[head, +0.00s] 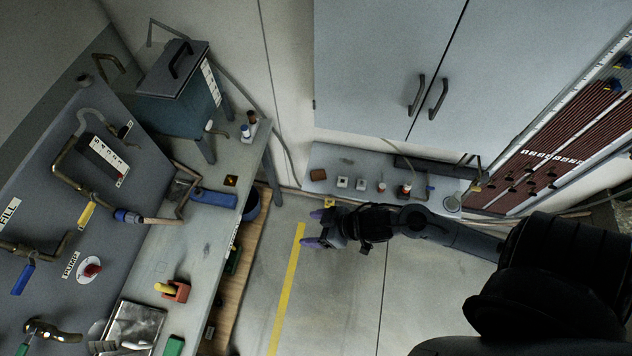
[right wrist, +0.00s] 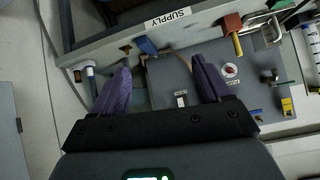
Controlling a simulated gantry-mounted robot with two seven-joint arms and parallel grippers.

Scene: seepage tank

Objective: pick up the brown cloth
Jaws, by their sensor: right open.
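My right gripper (head: 315,228) reaches in from the right, in front of that shelf, apart from the brown square and lower in the picture. Its purple fingers are spread and empty, also in the right wrist view (right wrist: 160,68). I cannot make out the cloth in the right wrist view. My left gripper is in neither view.
Several small items, including a white-and-red jar (head: 406,189), stand along the shelf (head: 340,156). A workbench (head: 212,240) on the left bears a tank (head: 180,95), a pipe panel (head: 75,190), a red block (head: 176,291) and a metal tray (head: 136,325). The floor (head: 340,300) is clear.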

